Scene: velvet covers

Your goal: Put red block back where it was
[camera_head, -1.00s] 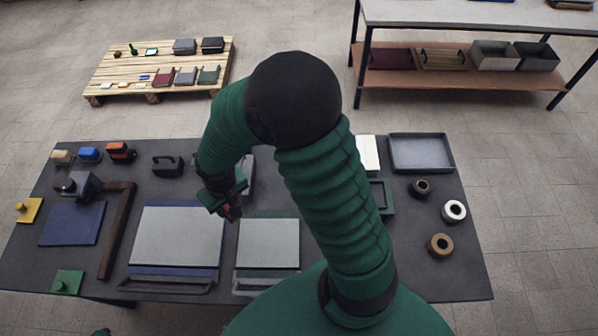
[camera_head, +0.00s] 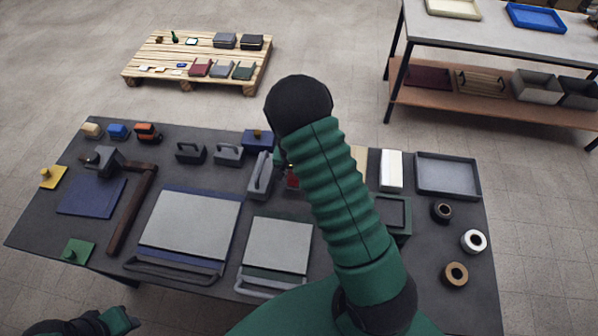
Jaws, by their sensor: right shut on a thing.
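My right arm reaches up and over the middle of the table and hides most of its own gripper. A small part of the right gripper (camera_head: 281,158) shows at the arm's left edge, over the back middle of the table. A dark red patch (camera_head: 292,179) shows just below it, cut off by the arm. I take it for the red block in the jaws, but its full shape and any contact with the table are hidden. My left arm's end (camera_head: 119,321) shows at the bottom left, off the table's front edge; its fingers are not clear.
Grey-topped boards (camera_head: 190,225) lie in front. A dark green frame (camera_head: 393,216), white block (camera_head: 391,170), grey tray (camera_head: 448,175) and tape rolls (camera_head: 474,241) are right.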

